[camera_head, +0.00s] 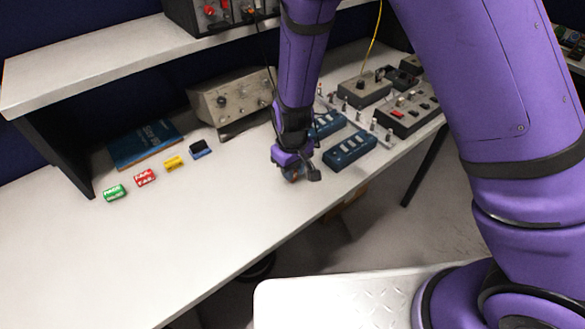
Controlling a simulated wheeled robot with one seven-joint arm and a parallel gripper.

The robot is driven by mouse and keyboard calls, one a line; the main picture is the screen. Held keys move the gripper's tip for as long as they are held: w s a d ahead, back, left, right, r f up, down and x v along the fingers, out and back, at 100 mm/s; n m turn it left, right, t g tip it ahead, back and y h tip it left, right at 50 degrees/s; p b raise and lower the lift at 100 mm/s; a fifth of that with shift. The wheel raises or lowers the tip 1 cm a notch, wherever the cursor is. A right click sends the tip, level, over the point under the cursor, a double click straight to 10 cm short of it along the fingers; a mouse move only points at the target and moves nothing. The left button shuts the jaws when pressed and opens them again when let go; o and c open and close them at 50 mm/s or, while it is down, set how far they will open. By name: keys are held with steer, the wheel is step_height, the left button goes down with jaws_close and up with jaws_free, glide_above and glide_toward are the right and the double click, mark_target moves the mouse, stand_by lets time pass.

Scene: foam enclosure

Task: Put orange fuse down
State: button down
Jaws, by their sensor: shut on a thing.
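My gripper (296,172) hangs at the end of my purple arm, low over the front part of the white bench, left of the dark blue block with pale buttons. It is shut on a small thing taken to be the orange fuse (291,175). The fingers hide most of the fuse, and its colour is hard to make out. I cannot tell whether it touches the bench top (225,205).
Green (115,193), red (146,177), yellow (173,163) and blue (200,149) small blocks stand in a row on the left. Behind are a blue book (146,144) and a grey instrument (232,101). Dark blue button blocks (349,149) stand right. The front-left bench is clear.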

steer(key=c, duration=0.9)
jaws_free()
steer(key=shift+f, duration=0.1)
steer(key=shift+c, duration=0.2)
step_height(320, 180, up, 11)
steer(key=s+d+r+m+t+y, duration=0.1)
steer(key=s+d+r+m, duration=0.1)
steer(key=d+r, duration=0.65)
steer(key=s+d+r+m+t+y, duration=0.1)
steer(key=s+d+r, duration=0.1)
steer(key=d+r, duration=0.65)
steer(key=s+d+r+m+t+h, duration=0.1)
steer(key=s+d+r, duration=0.3)
steer(key=s, duration=0.4)
steer(key=s+d+r+m+t+h, duration=0.1)
steer(key=s+d+r+m+t, duration=0.1)
steer(key=s+d+r, duration=0.3)
step_height(320, 180, up, 2)
steer(key=s, duration=0.2)
steer(key=shift+s+d+m, duration=0.3)
steer(key=shift+s+m, duration=0.05)
steer(key=shift+m, duration=0.05)
